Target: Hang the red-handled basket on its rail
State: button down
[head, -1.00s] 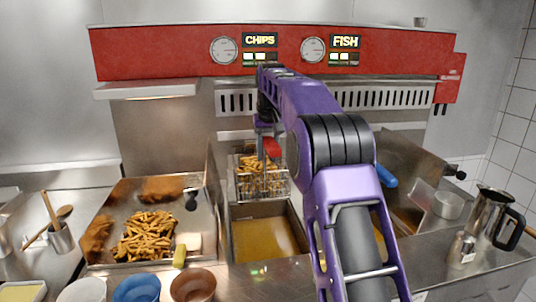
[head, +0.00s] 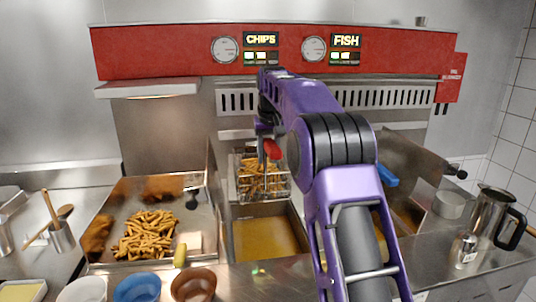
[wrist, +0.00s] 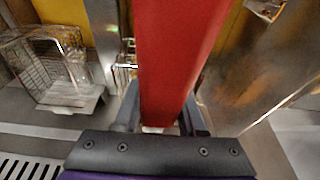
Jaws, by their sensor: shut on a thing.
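The red-handled basket (head: 262,182) is a wire basket full of chips. In the head view it is above the back of the left oil vat (head: 268,240), clear of the oil surface. My gripper (head: 266,141) is above it, shut on its red handle (head: 272,149). In the wrist view the handle (wrist: 180,55) runs between my fingers (wrist: 158,120) and fills the middle. A pale horizontal bar (head: 236,134), perhaps the rail, lies behind the basket. My arm hides part of this area, and I cannot tell whether the basket touches the bar.
A blue handle (head: 387,175) shows right of my arm. Another wire basket (wrist: 62,75) shows at the left in the wrist view. A tray of chips (head: 150,232) lies left of the vat. Bowls (head: 137,288) stand in front; a steel jug (head: 492,215) stands right.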

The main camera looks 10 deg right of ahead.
jog(key=shift+f+b, duration=0.5)
jog(key=shift+f, duration=0.7)
jog(key=shift+f+b, duration=0.3)
jog(key=shift+f, duration=0.45)
jog(key=shift+c, duration=2)
grip_release()
jog(key=shift+f, duration=0.1)
jog(key=shift+f, duration=0.1)
